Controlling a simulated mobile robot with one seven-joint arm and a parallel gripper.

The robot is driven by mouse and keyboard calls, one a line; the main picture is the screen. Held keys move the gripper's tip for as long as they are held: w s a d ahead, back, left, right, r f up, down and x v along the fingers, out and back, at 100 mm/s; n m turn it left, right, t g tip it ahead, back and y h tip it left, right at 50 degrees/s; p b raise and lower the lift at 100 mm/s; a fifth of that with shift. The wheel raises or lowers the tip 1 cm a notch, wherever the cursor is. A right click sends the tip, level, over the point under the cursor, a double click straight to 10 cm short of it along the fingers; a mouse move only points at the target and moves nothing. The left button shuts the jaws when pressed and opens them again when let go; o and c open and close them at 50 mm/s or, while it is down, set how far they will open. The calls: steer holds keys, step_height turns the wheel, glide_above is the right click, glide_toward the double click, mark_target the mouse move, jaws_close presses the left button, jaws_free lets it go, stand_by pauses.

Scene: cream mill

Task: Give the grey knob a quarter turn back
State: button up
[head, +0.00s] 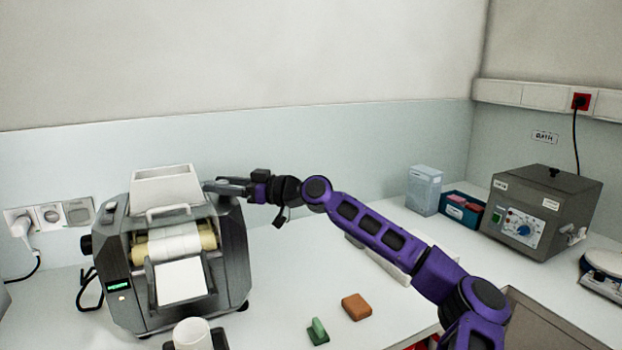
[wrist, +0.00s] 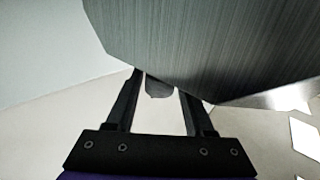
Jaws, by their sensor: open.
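The mill (head: 236,262) is a grey machine with a white hopper and pale rollers, standing on the left of the worktop. My gripper (head: 218,186) is at the upper right side of the mill. In the wrist view my gripper (wrist: 161,90) is open, its two fingers reaching towards the mill's brushed grey wall (wrist: 210,45). A small grey rounded piece, which looks like the grey knob (wrist: 158,89), shows between the fingertips, partly under the wall's edge. I cannot tell if a finger touches it. In the head view the knob is not visible.
A black knob (head: 86,244) is on the mill's left side. A green piece (head: 318,331) and an orange-brown block (head: 356,307) lie on the worktop in front.

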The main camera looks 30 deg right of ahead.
steer(key=shift+m+t+h, duration=1.1)
steer(key=shift+t+h, duration=0.1)
steer(key=shift+f+m+t+h+b, duration=0.1)
steer(key=shift+m+t+h+b, duration=0.3)
steer(key=shift+h+b, duration=0.1)
steer(key=shift+m+t+h+b, duration=0.6)
steer(key=shift+m+h+b, duration=0.3)
steer(key=shift+h+b, duration=0.35)
steer(key=shift+m+t+h+b, duration=0.6)
steer(key=shift+m+h+b, duration=0.4)
steer(key=shift+h, duration=0.35)
steer(key=shift+m+h+b, duration=0.4)
steer(key=shift+h+b, duration=0.4)
steer(key=shift+h, duration=0.1)
